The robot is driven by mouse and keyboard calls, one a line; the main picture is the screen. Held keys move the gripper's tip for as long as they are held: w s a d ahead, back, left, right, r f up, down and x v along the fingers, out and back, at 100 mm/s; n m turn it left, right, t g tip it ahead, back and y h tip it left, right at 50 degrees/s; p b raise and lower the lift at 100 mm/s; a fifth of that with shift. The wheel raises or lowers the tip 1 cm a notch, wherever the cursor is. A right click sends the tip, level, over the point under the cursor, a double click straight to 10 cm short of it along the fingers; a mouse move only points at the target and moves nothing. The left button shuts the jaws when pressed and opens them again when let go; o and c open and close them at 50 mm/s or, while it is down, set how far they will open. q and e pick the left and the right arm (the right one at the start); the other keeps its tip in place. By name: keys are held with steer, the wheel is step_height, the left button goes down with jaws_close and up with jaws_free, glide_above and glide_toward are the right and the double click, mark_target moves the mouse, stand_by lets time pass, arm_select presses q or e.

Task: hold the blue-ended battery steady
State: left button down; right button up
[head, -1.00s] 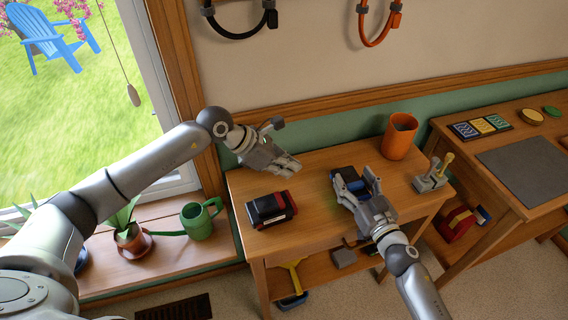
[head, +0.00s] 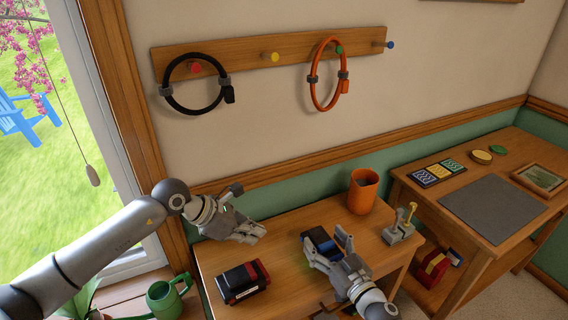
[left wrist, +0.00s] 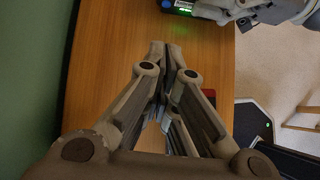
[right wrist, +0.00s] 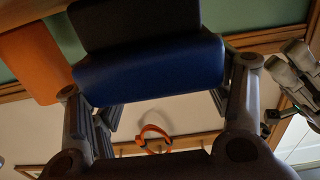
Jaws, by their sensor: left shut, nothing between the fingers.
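The blue-ended battery (head: 321,240) is on the small wooden table. My right gripper (head: 326,243) is on it, with one finger on each side. In the right wrist view its blue end (right wrist: 150,72) spans the gap between the fingers, and the contact faces are partly hidden. In the left wrist view a bit of the battery with green lights (left wrist: 181,5) shows at the top edge. My left gripper (head: 258,233) is shut and empty above the back left of the table; its closed fingers also show in the left wrist view (left wrist: 166,48).
A red-ended battery (head: 242,281) lies at the table's front left. An orange cup (head: 363,190) and a grey holder with yellow-topped pieces (head: 399,229) stand to the right. Black (head: 167,100) and orange (head: 314,92) loops hang on wall pegs. A desk with a grey mat (head: 492,212) stands at right.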

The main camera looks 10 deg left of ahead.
steer(key=shift+o, duration=0.9)
